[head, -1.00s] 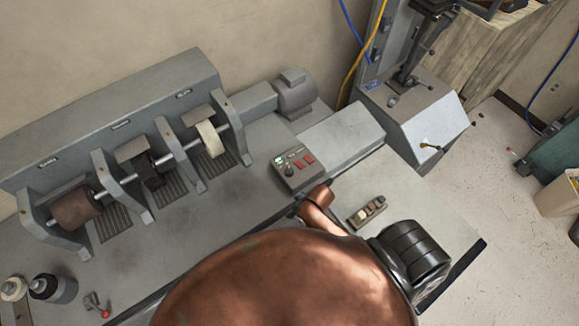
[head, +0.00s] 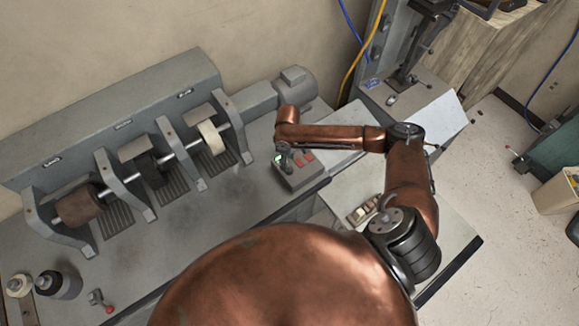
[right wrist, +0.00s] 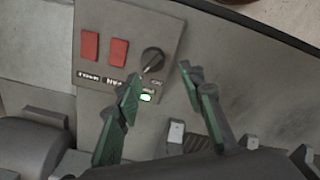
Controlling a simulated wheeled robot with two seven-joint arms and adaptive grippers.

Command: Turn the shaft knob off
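The shaft knob (right wrist: 153,60) is a round dark knob with a light pointer mark on the control box (right wrist: 150,25). The control box (head: 305,178) stands on the machine bench in the head view. Beside the knob are two red switches (right wrist: 119,52) and a lit green lamp (right wrist: 145,97). My right gripper (right wrist: 160,75) has its green fingers spread, one to each side just below the knob in the right wrist view, not closed on it. In the head view my right gripper (head: 283,150) hangs over the box and hides the knob. My left gripper is out of view.
The grinding shaft (head: 165,158) with its wheels and brackets runs along the bench to the left. A motor (head: 295,88) stands behind the box. A small switch block (head: 364,209) lies near my right arm. Bottles (head: 55,284) stand at the front left.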

